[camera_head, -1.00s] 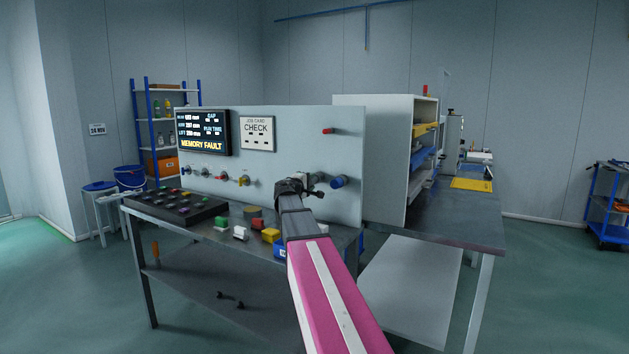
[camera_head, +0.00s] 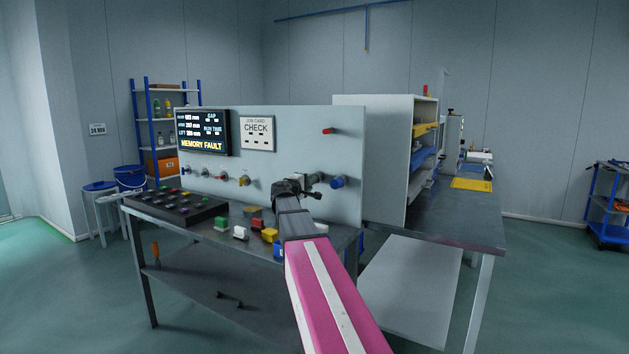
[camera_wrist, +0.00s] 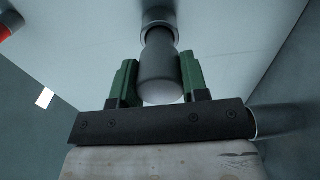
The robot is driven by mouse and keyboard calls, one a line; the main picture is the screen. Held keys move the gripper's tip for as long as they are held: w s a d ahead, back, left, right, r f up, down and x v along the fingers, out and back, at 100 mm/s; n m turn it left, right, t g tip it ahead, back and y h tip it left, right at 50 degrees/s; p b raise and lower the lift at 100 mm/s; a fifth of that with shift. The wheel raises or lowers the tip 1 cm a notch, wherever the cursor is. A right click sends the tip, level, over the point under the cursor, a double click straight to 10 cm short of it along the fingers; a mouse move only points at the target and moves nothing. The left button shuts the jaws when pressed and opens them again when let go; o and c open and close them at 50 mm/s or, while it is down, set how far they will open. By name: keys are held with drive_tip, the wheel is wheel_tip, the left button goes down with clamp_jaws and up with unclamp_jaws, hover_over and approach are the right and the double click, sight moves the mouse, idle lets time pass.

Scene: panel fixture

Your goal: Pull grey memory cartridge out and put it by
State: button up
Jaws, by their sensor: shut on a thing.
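The grey memory cartridge (camera_wrist: 160,62) is a rounded cylinder in the wrist view, pointing out from a round collar (camera_wrist: 158,18) on the pale panel. Its far end is at the collar; I cannot tell how deep it sits. My gripper (camera_wrist: 159,82) has its green fingers on both sides of the cartridge, shut on it. In the head view my gripper (camera_head: 288,187) is in front of the panel (camera_head: 290,130), right of the small coloured knobs, and hides the cartridge. The panel's screen (camera_head: 202,132) reads MEMORY FAULT.
A grey fitting (camera_head: 314,180) and a blue knob (camera_head: 338,182) stick out just right of my gripper. A red peg (camera_head: 328,131) is above. The bench below holds a button box (camera_head: 175,205) and several coloured blocks. The shelf cabinet (camera_head: 385,150) stands at the right.

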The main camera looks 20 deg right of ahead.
drive_tip(key=shift+v, duration=0.9)
idle(0.4)
drive_tip(key=shift+v, duration=2.5)
drive_tip(key=shift+d, duration=0.1)
